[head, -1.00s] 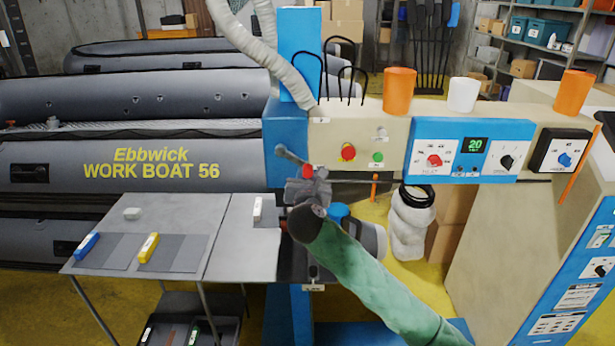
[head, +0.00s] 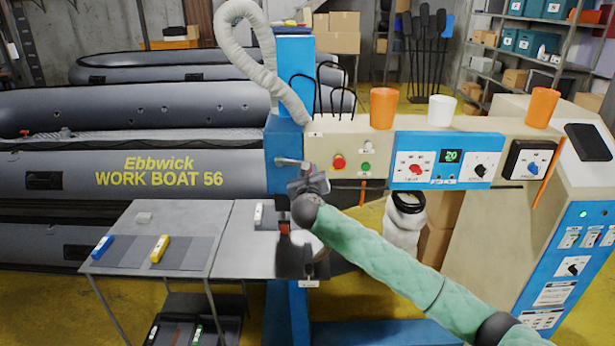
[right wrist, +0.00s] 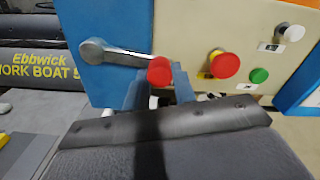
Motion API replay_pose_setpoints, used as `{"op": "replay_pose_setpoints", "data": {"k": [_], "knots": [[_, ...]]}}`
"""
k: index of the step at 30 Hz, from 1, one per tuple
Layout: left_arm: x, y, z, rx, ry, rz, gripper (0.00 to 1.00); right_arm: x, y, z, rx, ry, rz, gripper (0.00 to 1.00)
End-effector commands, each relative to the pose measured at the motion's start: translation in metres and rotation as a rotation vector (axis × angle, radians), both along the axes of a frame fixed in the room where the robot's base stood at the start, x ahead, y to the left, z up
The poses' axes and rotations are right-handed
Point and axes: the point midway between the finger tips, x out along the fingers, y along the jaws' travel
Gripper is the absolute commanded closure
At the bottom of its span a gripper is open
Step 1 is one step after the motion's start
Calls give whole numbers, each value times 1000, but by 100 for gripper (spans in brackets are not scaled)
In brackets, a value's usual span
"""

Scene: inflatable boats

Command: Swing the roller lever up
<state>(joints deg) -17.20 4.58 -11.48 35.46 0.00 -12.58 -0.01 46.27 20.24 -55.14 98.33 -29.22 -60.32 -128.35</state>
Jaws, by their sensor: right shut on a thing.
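The roller lever (right wrist: 128,57) is a grey metal arm on the blue end of the machine, with a round pivot at its left and a red knob (right wrist: 160,71) at its right end. It lies nearly level, sloping slightly down to the knob. The lever also shows in the head view (head: 289,162), where my right gripper hides its knob end. My right gripper (right wrist: 160,86) has one finger on each side of the red knob and is shut on it. It also shows in the head view (head: 307,177). My left gripper is not in view.
Right of the lever, the cream panel carries a red button (right wrist: 224,64) and a green button (right wrist: 259,75). A grey table (head: 170,215) with a blue bar (head: 103,247) and a yellow bar (head: 160,248) stands at left. A ribbed hose (head: 240,50) hangs above.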

Motion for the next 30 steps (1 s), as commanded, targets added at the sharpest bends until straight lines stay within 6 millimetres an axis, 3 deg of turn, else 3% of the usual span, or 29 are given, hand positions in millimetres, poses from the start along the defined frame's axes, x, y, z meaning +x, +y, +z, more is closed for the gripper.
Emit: {"op": "replay_pose_setpoints", "data": {"k": [1,15,30], "knots": [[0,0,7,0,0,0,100,2,-1,12,-46,-6,0,100],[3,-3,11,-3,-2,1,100,3,5,45,-477,-5,0,100],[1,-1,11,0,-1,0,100,2,15,63,-738,-1,0,100]]}}
